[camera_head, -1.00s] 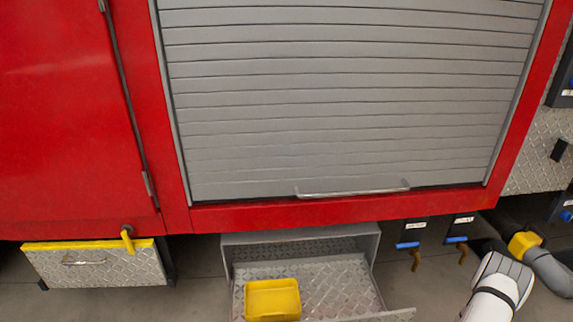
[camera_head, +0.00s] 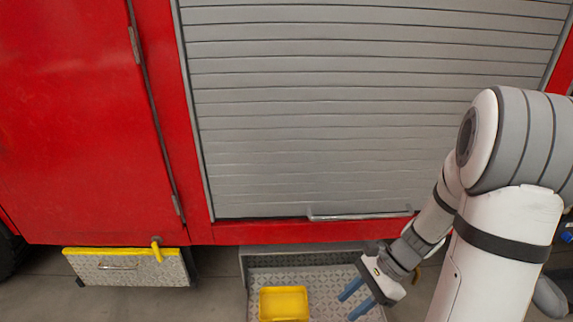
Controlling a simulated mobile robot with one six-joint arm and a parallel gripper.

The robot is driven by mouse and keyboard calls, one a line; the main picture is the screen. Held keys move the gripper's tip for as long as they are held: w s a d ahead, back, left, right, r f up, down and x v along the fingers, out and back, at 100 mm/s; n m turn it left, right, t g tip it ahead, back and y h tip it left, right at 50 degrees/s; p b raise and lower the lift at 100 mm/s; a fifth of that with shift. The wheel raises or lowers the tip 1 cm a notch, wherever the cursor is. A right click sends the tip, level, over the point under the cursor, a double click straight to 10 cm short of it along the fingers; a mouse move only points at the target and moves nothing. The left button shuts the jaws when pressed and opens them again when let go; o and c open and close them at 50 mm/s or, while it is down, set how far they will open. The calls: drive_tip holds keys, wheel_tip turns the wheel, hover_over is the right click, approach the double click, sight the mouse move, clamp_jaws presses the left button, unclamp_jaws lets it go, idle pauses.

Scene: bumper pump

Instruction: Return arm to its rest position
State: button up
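My arm rises at the right of the head view, bent at its upper joint, with the forearm hanging down to the left. My gripper (camera_head: 352,301) is at its end, in front of the open drawer below the shutter. Its two blue fingers are spread apart, with nothing seen between them. The fingers point down and left, towards the yellow tray, with a gap between them in the picture.
A yellow tray (camera_head: 284,304) sits in the open metal drawer (camera_head: 330,280). A grey roller shutter (camera_head: 330,120) with a bar handle (camera_head: 360,216) is closed above. A yellow-topped step box (camera_head: 128,268) is at lower left, beneath the red door (camera_head: 70,120).

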drive_tip(key=s+r+n+t+h+p, duration=0.2)
drive_tip(key=r+n+h+p, duration=0.2)
drive_tip(key=r, duration=0.9)
drive_tip(key=s+r+n+t+h+p, duration=0.2)
drive_tip(key=r+n+p, duration=0.5)
drive_tip(key=r+n, duration=0.4)
wheel_tip(320, 180, up, 3)
drive_tip(key=shift+f+t+h, duration=0.15)
drive_tip(key=shift+t+h, duration=0.65)
drive_tip(key=shift+h, duration=0.2)
